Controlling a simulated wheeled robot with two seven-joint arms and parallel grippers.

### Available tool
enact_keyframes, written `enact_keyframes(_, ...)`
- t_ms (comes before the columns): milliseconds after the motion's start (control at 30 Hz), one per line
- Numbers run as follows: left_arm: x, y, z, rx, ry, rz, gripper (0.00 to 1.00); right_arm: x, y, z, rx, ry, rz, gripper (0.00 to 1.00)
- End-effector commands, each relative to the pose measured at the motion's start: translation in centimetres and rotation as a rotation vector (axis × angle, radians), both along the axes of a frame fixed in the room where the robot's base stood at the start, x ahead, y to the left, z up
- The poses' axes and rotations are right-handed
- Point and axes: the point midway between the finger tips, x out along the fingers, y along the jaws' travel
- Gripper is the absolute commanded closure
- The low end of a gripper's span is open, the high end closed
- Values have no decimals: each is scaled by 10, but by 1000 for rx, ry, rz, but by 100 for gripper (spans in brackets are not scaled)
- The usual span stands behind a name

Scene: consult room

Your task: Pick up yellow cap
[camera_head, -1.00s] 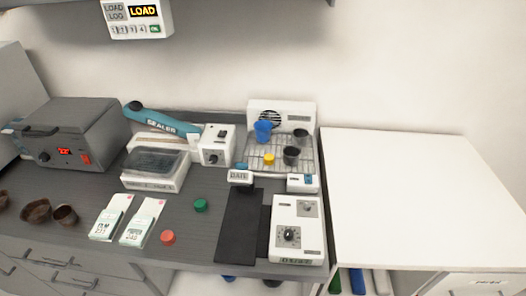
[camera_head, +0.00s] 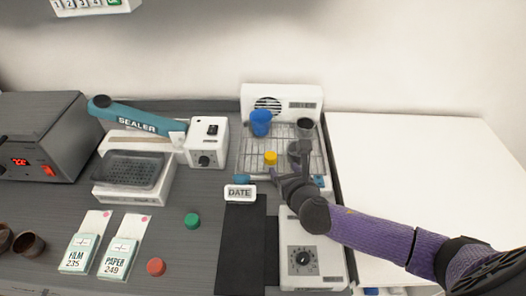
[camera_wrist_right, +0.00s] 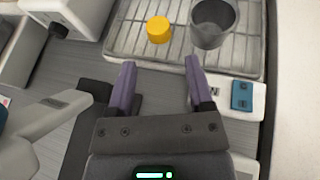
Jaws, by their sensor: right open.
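The yellow cap (camera_head: 270,158) sits on the wire rack near its front edge, left of a dark cup. In the right wrist view the yellow cap (camera_wrist_right: 159,30) stands on the rack beyond my open fingers, beside the grey cup (camera_wrist_right: 213,22). My right gripper (camera_head: 292,176) reaches in from the right, in front of the rack and close to the cap. It is open and empty; its fingertips (camera_wrist_right: 160,62) are apart and short of the cap. My left gripper is not in view.
A blue cup (camera_head: 261,122) and another dark cup (camera_head: 305,128) stand on the rack (camera_head: 246,160). A DATE sign (camera_head: 240,193) is at its front left. The sealer (camera_head: 140,125), green cap (camera_head: 192,221) and red cap (camera_head: 156,267) are further left. The white surface at right (camera_head: 420,150) is bare.

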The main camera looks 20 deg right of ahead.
Motion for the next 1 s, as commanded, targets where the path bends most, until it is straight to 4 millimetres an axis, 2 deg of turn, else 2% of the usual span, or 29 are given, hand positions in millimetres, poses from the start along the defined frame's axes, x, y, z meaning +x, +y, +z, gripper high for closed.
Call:
enact_keyframes(100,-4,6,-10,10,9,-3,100,6,-2,-10,-29,-1,15,33)
enact_keyframes(267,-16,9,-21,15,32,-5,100,34,-6,-22,-30,-2,15,33)
enact_keyframes(367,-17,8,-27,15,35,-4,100,47,-7,-28,-27,-1,13,33)
enact_keyframes(500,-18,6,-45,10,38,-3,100,71,-7,-47,-26,0,12,33)
enact_keyframes(600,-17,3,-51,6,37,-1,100,85,-9,-51,-26,2,12,33)
enact_keyframes(867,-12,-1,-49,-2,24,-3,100,90,-10,-49,-26,2,14,33)
enact_keyframes(1000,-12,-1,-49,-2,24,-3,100,90,-10,-49,-26,2,14,63)
